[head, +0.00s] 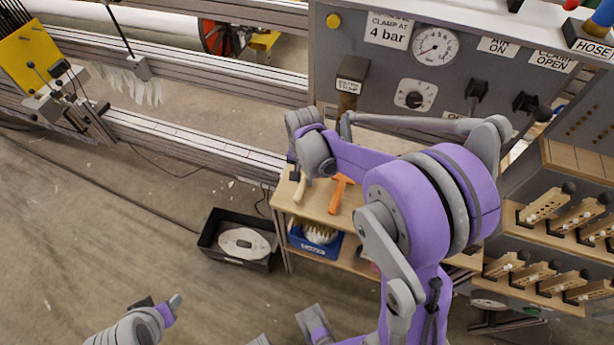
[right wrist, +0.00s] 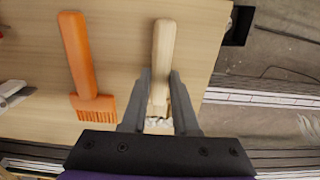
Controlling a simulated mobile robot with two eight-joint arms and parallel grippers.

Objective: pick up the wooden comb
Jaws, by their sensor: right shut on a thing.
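The wooden comb (right wrist: 164,50) has a pale, rounded handle and stands out between the two dark fingers in the right wrist view. My right gripper (right wrist: 161,100) is shut on it near its head, low over the wooden shelf top. Pale teeth show in part between the fingers; the rest is hidden by the gripper. In the head view the comb (head: 300,190) is a small pale piece below my right gripper (head: 293,172), at the shelf's left end. Part of my left arm shows at the bottom left; its finger state is unclear.
An orange comb (right wrist: 80,62) lies beside the wooden one on the shelf top (head: 318,207). A blue box (head: 315,244) sits on the lower shelf. A black bin (head: 262,263) stands on the floor to the left. The control panel (head: 455,85) rises behind; pegged racks stand right.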

